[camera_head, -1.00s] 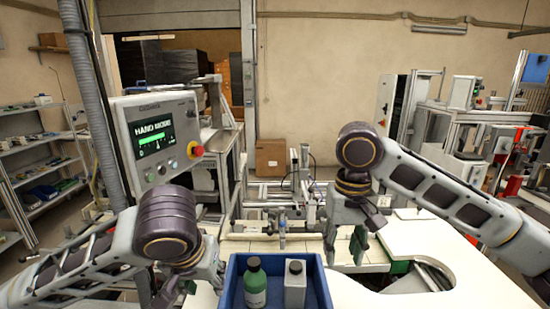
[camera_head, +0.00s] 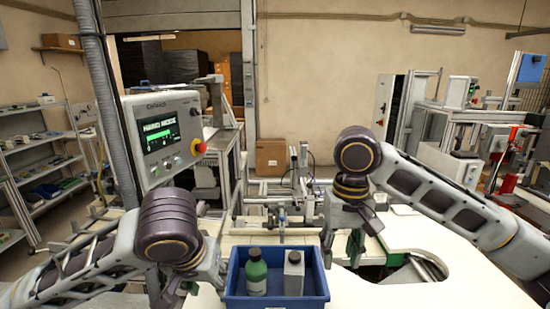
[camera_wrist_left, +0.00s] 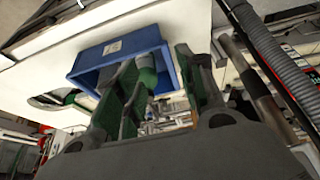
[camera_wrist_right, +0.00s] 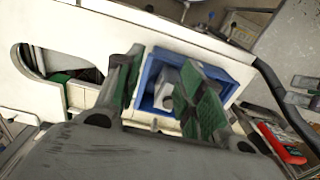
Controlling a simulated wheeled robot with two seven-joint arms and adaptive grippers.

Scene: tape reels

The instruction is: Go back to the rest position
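My left gripper (camera_head: 198,282) hangs at the left side of the blue bin. In the left wrist view its green-padded fingers (camera_wrist_left: 155,90) stand apart, with the bin beyond them and nothing held. My right gripper (camera_head: 352,238) is up and to the right of the bin. In the right wrist view its fingers (camera_wrist_right: 165,90) are apart and empty.
The blue bin (camera_head: 276,302) stands on the white table (camera_head: 415,240), holding a green bottle (camera_head: 257,275) and a grey bottle (camera_head: 294,274). A control panel (camera_head: 163,135) is at left. The table has a cut-out at right. Shelves line the left wall.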

